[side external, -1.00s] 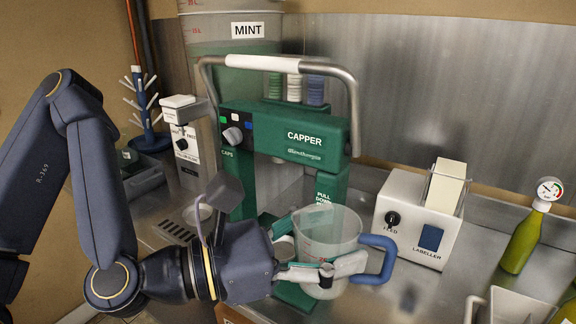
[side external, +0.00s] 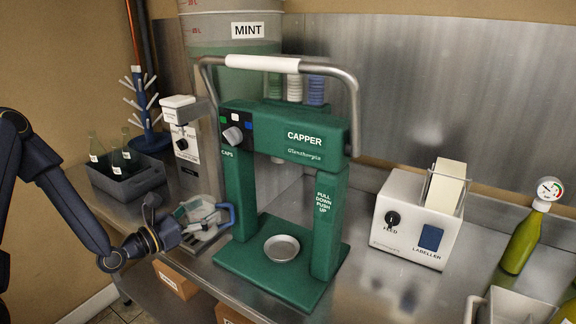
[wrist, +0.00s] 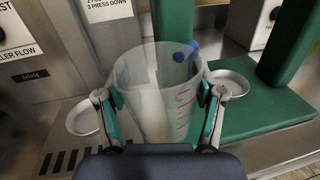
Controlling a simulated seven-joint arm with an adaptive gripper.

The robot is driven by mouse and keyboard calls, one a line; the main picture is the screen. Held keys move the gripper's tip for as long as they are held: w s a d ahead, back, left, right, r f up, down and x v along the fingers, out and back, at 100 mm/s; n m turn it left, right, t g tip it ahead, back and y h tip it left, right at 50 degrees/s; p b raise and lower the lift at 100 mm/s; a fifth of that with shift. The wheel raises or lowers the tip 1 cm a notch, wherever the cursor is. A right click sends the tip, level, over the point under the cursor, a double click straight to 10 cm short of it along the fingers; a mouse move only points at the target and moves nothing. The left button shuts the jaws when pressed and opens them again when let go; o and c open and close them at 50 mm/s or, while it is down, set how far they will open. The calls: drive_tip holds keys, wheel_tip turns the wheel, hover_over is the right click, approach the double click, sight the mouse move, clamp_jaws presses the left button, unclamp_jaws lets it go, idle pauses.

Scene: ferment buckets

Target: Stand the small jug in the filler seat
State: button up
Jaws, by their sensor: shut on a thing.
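The small clear jug (side external: 203,210) with a blue handle (side external: 228,213) is in my gripper (side external: 196,222), in front of the filler (side external: 187,152). In the wrist view my gripper (wrist: 160,108) is shut on the jug (wrist: 157,90), with one finger on each side of its body. The jug's open mouth faces up, and red marks show on its wall. The filler seat, a round metal dish (wrist: 82,119), shows empty in the wrist view, to the left of the jug. The side view mostly hides this seat behind the jug and gripper. I cannot tell the jug's height above the counter.
The green capper (side external: 240,190) stands right of the jug, with an empty dish (side external: 282,248) on its base. A grey crate (side external: 128,182) with bottles is at the left. The labeller (side external: 408,222) and a green bottle (side external: 522,240) are further right.

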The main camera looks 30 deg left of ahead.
drive_tip(key=s+a+f+n+y, duration=0.1)
drive_tip(key=s+a+n+y, duration=0.15)
drive_tip(key=a, duration=0.45)
drive_tip(key=s+a+f+n+y, duration=0.2)
drive_tip(key=a+y, duration=0.2)
drive_tip(key=a, duration=0.3)
drive_tip(key=w, duration=1.3)
drive_tip(key=shift+w+d+f, duration=0.1)
drive_tip(key=shift+d+f, duration=0.1)
drive_tip(key=shift+f, duration=0.2)
drive_tip(key=shift+s+d+f, duration=0.1)
drive_tip(key=shift+f, duration=0.5)
drive_tip(key=shift+s+d+f, duration=0.1)
drive_tip(key=shift+f, duration=0.45)
idle(0.9)
drive_tip(key=o, duration=1.2)
drive_tip(key=shift+a+r+m, duration=0.1)
drive_tip(key=shift+m, duration=0.15)
drive_tip(key=s, duration=0.4)
drive_tip(key=s+d, duration=0.1)
drive_tip(key=s, duration=0.2)
drive_tip(key=s+d, duration=0.1)
drive_tip(key=s, duration=0.3)
drive_tip(key=shift+s+d, duration=0.1)
drive_tip(key=shift+s, duration=0.25)
